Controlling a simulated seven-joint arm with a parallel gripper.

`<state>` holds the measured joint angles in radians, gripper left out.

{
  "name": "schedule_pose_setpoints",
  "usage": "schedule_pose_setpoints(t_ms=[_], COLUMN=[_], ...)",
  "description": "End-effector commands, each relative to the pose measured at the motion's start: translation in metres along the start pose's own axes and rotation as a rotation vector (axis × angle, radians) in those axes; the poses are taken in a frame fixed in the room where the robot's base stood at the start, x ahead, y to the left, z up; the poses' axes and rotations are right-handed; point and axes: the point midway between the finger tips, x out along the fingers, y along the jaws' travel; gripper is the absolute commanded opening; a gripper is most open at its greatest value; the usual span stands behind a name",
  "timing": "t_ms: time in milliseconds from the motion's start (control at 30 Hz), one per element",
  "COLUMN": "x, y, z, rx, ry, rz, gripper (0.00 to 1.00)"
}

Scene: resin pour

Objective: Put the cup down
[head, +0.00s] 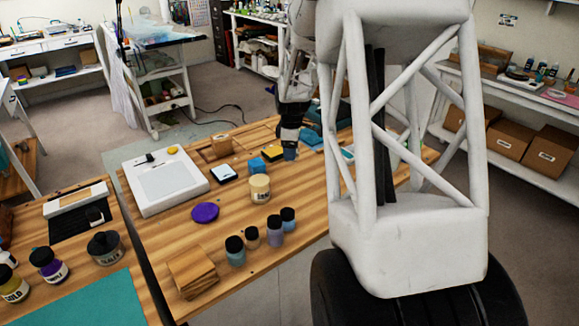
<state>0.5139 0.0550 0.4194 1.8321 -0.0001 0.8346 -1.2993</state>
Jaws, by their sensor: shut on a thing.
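My gripper (289,145) is in the middle of the head view, pointing down over the far part of the wooden table (225,240). It is shut on a small blue-grey thing (290,154), which appears to be the cup. The cup is small here and partly hidden by the fingers. I cannot tell whether its base touches the table. A yellow-topped dark block (274,152) is close to the left of it, and a blue block (257,166) is farther left.
A cream jar (260,188), a purple disc (205,212) and several small dark-lidded bottles (235,250) stand nearer. A white tray (165,182) and a wooden block (193,272) are left. My white column hides the table's right part. Bare wood shows between things.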

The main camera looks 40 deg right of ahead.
Motion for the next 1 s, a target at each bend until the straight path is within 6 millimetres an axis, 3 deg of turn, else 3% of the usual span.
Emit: schedule_pose_setpoints(t_ms=[233,733,1000], x=[0.032,0.041,0.067], y=[-0.001,0.000,0.000], z=[0.000,0.000,0.000], rx=[0.000,0.000,0.000], ry=[-0.001,0.000,-0.001], rz=[-0.002,-0.001,-0.002], gripper=[0.39,0.39,0.39])
